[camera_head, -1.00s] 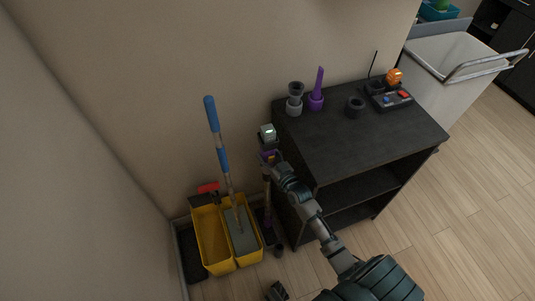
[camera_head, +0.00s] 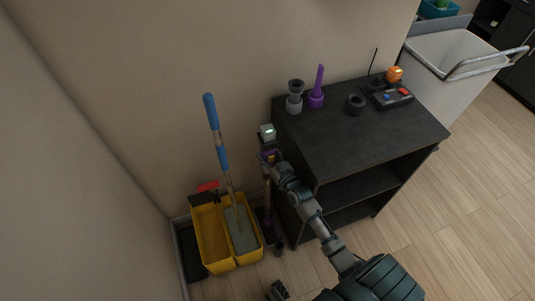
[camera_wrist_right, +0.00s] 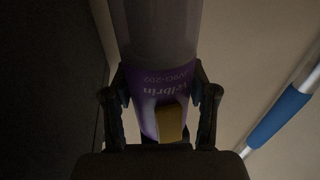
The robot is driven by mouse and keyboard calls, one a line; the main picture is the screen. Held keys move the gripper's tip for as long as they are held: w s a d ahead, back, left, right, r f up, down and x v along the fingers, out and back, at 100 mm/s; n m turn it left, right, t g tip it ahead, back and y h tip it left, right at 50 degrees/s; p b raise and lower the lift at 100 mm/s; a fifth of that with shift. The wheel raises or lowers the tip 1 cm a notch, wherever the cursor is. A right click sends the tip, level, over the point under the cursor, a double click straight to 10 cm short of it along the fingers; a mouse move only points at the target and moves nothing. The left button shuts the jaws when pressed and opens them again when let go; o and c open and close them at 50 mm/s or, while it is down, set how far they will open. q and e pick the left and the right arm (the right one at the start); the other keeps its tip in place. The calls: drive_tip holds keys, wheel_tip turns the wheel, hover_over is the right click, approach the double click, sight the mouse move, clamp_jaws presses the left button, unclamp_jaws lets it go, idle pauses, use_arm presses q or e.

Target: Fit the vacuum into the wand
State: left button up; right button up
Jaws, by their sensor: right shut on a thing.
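The vacuum (camera_head: 267,132) has a grey top with a small lit green display and a purple lower body. It stands upright beside the dark shelf's left side. My right gripper (camera_head: 270,157) is shut on its purple body. In the right wrist view the fingers (camera_wrist_right: 160,105) clasp both sides of the labelled purple vacuum body (camera_wrist_right: 160,82). The slim wand (camera_head: 267,197) rises below the vacuum, beside the yellow bucket. The gripper hides where the two meet, so I cannot tell whether they touch. A dark piece at the bottom edge looks like my left gripper (camera_head: 277,291); its jaws are unclear.
A yellow bucket (camera_head: 212,240) with a blue-handled mop (camera_head: 222,158) stands close on the left. The dark shelf (camera_head: 365,130) on the right carries a purple attachment (camera_head: 317,92), a grey attachment (camera_head: 295,98) and a black ring (camera_head: 355,104). Floor at the right is clear.

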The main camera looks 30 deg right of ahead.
drive_tip(key=shift+s+a+f, duration=0.15)
drive_tip(key=shift+s+f, duration=0.05)
drive_tip(key=shift+f, duration=0.45)
idle(0.5)
drive_tip(key=o, duration=1.5)
drive_tip(key=shift+c, duration=0.2)
drive_tip(key=shift+o, duration=0.9)
drive_tip(key=shift+w, duration=0.2)
drive_tip(key=shift+d, duration=0.2)
drive_tip(key=s, duration=0.7)
drive_tip(key=shift+s, duration=0.25)
